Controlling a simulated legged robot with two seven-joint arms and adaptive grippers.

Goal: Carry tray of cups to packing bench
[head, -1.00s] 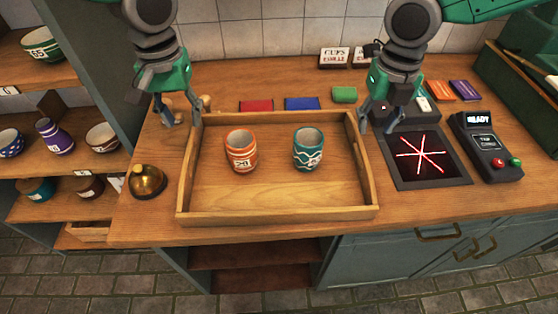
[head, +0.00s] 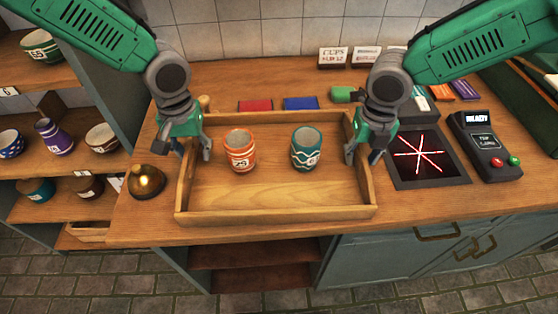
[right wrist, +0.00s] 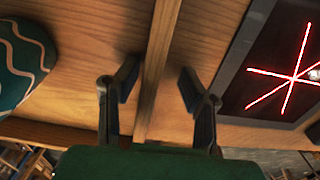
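The wooden tray (head: 275,195) stands on the counter, with an orange cup (head: 240,152) and a teal cup (head: 306,149) upright inside it. In the head view my left gripper (head: 188,152) is open, with its fingers on either side of the tray's left wall. My right gripper (head: 363,156) is at the right wall. In the right wrist view the right gripper (right wrist: 158,85) is open, its fingers apart on both sides of the tray wall (right wrist: 156,65). Part of the teal cup (right wrist: 22,62) shows there too. I cannot make out a packing bench.
A brass bell (head: 147,182) stands left of the tray. A dark panel with a red star (head: 425,157) and a button terminal (head: 483,140) lie to the right. Red (head: 255,105) and blue (head: 301,103) blocks lie behind. Shelves with pots (head: 60,165) stand left.

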